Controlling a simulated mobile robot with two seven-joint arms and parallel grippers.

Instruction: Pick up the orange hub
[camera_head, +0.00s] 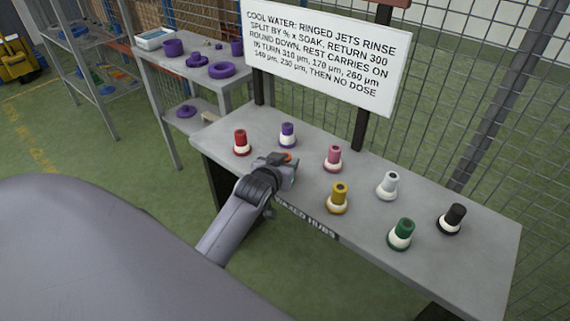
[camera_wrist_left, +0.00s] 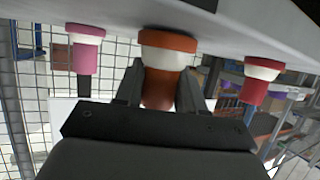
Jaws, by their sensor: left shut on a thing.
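The orange hub (camera_wrist_left: 168,58) has an orange base, a pale band and an orange top, and sits between the fingers of my left gripper (camera_wrist_left: 163,88) in the left wrist view. The fingers are shut on its upper part. In the head view my left gripper (camera_head: 285,165) reaches over the front left part of the grey table (camera_head: 290,192), and only a bit of the orange hub (camera_head: 287,156) shows past it. I cannot tell whether its base touches the tabletop. My right gripper is in neither view.
Around it stand a red hub (camera_head: 241,142), a purple hub (camera_head: 287,135), a pink hub (camera_head: 332,158) and a yellow hub (camera_head: 338,198). White (camera_head: 388,185), green (camera_head: 401,234) and black (camera_head: 452,218) hubs stand farther right. A sign (camera_head: 325,50) stands behind.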

